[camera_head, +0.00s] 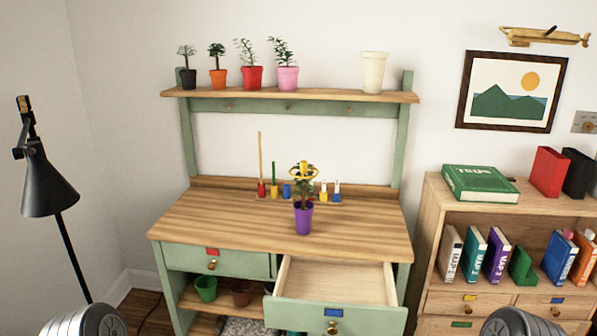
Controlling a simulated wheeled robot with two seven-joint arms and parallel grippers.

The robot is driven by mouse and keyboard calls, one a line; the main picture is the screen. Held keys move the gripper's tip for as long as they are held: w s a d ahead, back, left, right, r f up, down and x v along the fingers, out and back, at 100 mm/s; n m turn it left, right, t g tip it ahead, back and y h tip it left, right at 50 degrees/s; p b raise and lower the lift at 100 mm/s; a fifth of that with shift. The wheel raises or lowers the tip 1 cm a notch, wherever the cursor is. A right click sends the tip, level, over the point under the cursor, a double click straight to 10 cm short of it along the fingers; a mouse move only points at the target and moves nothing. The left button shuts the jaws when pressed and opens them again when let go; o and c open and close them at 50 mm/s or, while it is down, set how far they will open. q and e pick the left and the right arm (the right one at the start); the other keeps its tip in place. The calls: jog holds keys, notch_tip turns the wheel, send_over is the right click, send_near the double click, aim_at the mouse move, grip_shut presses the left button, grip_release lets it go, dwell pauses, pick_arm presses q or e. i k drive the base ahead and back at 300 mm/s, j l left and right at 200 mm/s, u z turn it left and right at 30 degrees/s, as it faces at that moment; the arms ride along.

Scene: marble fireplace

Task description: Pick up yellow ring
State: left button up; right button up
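A yellow ring (293,171) shows among the leaves near the top of a small plant in a purple pot (303,218). The ring appears to be around the plant, partly hidden by leaves. The pot stands upright on the wooden top of the green workbench (230,222), right of its middle. Neither gripper is in view; only grey rounded parts of my arms show at the bottom edge.
An upper drawer (335,314) stands pulled out below the pot. Small colored items with upright sticks, including a red one (261,189), stand behind it. Potted plants line the shelf (320,95) above. A black lamp (46,180) is left; a bookcase (433,215) is right.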

aim_at(303, 164)
jog(key=i+l+z, duration=0.1)
jog(key=l, duration=0.35)
jog(key=i+l+z, duration=0.1)
jog(key=i+l, duration=0.2)
jog(key=l, duration=0.15)
jog(key=i+l+z, duration=0.1)
jog(key=i+l, duration=0.15)
jog(key=l, duration=0.2)
jog(key=i+l+z, duration=0.1)
jog(key=i+l, duration=0.15)
jog(key=l, duration=0.15)
